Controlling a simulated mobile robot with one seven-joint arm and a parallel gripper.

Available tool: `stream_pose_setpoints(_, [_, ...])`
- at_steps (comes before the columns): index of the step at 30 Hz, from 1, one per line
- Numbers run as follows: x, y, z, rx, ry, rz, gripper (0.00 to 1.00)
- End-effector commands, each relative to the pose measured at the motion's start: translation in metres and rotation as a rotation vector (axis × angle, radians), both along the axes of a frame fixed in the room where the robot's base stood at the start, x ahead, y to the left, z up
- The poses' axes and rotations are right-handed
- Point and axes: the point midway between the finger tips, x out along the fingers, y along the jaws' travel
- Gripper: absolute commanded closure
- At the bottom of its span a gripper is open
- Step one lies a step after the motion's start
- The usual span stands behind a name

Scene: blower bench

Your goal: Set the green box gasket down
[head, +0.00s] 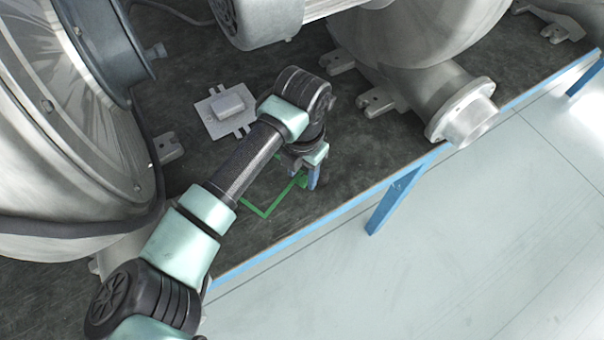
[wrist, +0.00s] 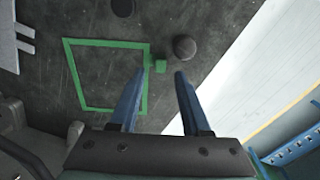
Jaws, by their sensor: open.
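The green box gasket (head: 265,215) is a thin rectangular green frame that appears to lie flat on the dark bench top. In the head view my arm covers part of it. The wrist view shows nearly the whole frame (wrist: 105,43), with a small green tab (wrist: 160,66) at its right side. My gripper (head: 308,182) is open, its blue fingers pointing down at the gasket's right side. In the wrist view the tab shows between the fingertips of my gripper (wrist: 165,69), with a gap to the right finger. Contact with the left finger cannot be told.
A pale plate with a raised block (head: 228,105) lies on the bench behind the gasket. Large grey blower housings stand left and at the back, with a flanged pipe (head: 462,110) at right. The blue bench edge (head: 330,212) runs close in front. A dark round knob (wrist: 184,47) sits near the tab.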

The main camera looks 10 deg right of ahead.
Motion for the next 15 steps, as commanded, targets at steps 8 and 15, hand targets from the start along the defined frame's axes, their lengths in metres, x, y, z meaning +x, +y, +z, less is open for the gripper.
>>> stream_pose_setpoints(8, [0.001,0.001,0.062,0.002,-0.005,-0.001,0.53])
stream_pose_setpoints(15, [0.001,0.000,0.095,0.000,-0.001,0.000,0.53])
